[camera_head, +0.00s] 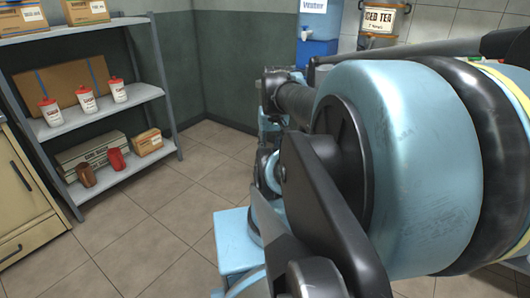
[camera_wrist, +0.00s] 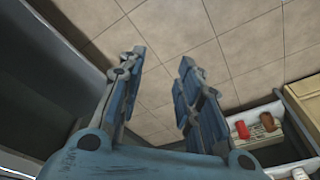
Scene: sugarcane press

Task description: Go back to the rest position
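My gripper (camera_wrist: 160,75) shows in the wrist view with its two blue-grey fingers spread apart. Nothing is between the fingers; tiled floor shows behind them. In the head view my blue and black arm fills the right half and hides much of what lies behind it. My gripper cannot be made out clearly in that view.
A metal shelf (camera_head: 102,118) at the left holds white bottles (camera_head: 84,103), boxes and red and brown items (camera_head: 116,160). A beige cabinet (camera_head: 22,192) stands at the left edge. A blue water dispenser (camera_head: 315,45) stands at the back. The tiled floor (camera_head: 160,225) between is clear.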

